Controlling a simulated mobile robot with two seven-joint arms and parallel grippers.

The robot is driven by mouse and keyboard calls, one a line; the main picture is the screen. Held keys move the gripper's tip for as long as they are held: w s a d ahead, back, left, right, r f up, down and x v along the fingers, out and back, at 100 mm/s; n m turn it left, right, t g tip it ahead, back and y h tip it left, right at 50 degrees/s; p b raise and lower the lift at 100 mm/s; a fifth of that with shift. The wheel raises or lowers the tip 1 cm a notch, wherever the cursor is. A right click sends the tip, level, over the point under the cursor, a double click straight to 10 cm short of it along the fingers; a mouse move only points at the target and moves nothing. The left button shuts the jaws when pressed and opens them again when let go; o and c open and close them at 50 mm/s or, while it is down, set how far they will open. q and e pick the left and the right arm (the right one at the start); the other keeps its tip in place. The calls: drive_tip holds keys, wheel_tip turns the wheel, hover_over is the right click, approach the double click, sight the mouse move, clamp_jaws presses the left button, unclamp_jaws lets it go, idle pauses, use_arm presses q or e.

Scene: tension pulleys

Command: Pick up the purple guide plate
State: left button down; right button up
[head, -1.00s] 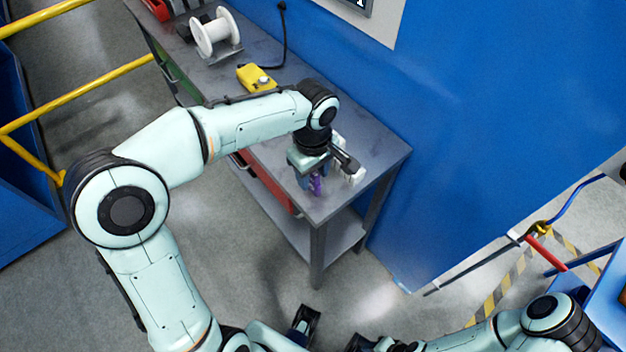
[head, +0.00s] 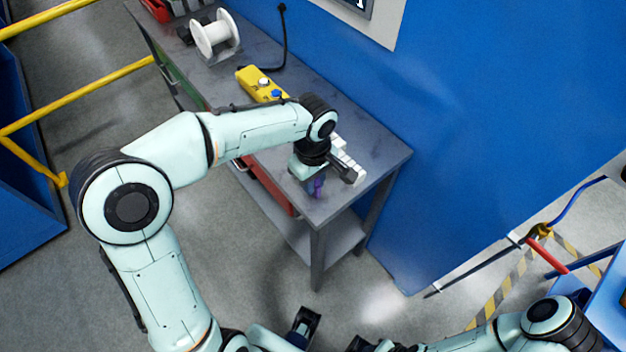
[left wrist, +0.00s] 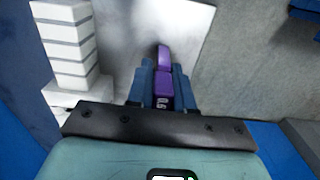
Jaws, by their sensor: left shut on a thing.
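The purple guide plate (head: 318,187) is at the near end of the grey workbench, largely hidden by my left gripper (head: 313,183). In the left wrist view the plate (left wrist: 163,80) stands between the two blue fingers of my left gripper (left wrist: 163,90). The fingers are shut on it, and its upper end sticks out past the fingertips. Whether the plate touches the bench top is hidden.
A stack of white blocks (left wrist: 70,45) stands close to the left of the gripper. The grey workbench (head: 380,160) also carries a yellow control box (head: 262,84) and a white spool (head: 215,36). A blue wall (head: 450,130) runs along its back.

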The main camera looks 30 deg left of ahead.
use_arm(q)
wheel_tip(320, 180, up, 20)
drive_tip(key=p, duration=0.4)
use_arm(e)
drive_tip(key=r, duration=0.1)
drive_tip(key=w+r, duration=0.1)
drive_tip(key=r, duration=0.2)
drive_tip(key=shift+w+r, duration=0.15)
drive_tip(key=shift+w, duration=0.25)
use_arm(q)
drive_tip(key=shift+f, duration=0.1)
wheel_tip(320, 180, down, 15)
drive_tip(key=b, duration=0.3)
drive_tip(key=shift+f+b, duration=0.45)
drive_tip(key=shift+f, duration=1.9)
use_arm(e)
drive_tip(key=shift+s+f, duration=0.3)
drive_tip(key=shift+f, duration=0.4)
drive_tip(key=shift+s+f, duration=0.25)
drive_tip(key=shift+f, duration=0.4)
drive_tip(key=shift+s+f, duration=0.3)
drive_tip(key=shift+f, duration=0.4)
drive_tip(key=shift+f, duration=0.1)
use_arm(q)
drive_tip(key=shift+f, duration=0.2)
drive_tip(key=c, duration=1)
unclamp_jaws()
use_arm(e)
drive_tip(key=shift+f, duration=0.1)
